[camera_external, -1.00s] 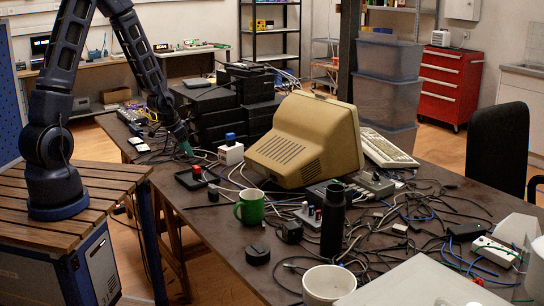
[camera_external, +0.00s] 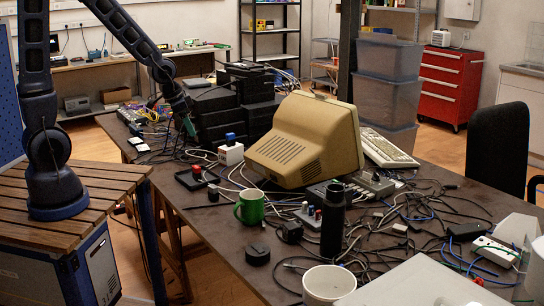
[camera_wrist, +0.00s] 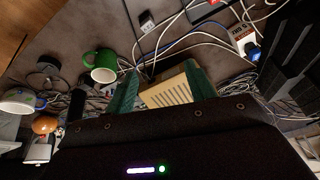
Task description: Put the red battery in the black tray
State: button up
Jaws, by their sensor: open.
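A small black tray (camera_external: 183,184) lies on the dark table, left of the beige monitor. A small red-topped object (camera_external: 197,171) shows within its outline; it looks like the red battery, but it is too small to be sure. My gripper (camera_external: 189,131) is above the table, beyond the tray and beside the stacked black boxes. In the wrist view my gripper (camera_wrist: 162,90) has its two green fingers spread apart. The beige monitor shows between them, well below, and nothing is held. A bit of red shows at the top edge of the wrist view.
A white box with a blue top (camera_external: 231,151) stands behind the tray. The beige monitor (camera_external: 305,140), green mug (camera_external: 249,207), black bottle (camera_external: 333,220) and white cup (camera_external: 328,285) stand nearby. Black boxes (camera_external: 218,115) are stacked close to my gripper. Loose cables cover much of the table.

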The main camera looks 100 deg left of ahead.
jog(key=s+d+r+m+t+h, duration=0.1)
jog(key=s+d+r+m, duration=0.1)
jog(key=d+r, duration=0.75)
jog(key=s+d+r+m+h, duration=0.15)
jog(key=d+r, duration=0.45)
jog(key=d, duration=0.7)
jog(key=s+d+r+m, duration=0.2)
jog(key=s+d+r, duration=0.1)
jog(key=s+d, duration=0.3)
jog(key=shift+s+d+r, duration=0.25)
jog(key=shift+s, duration=0.75)
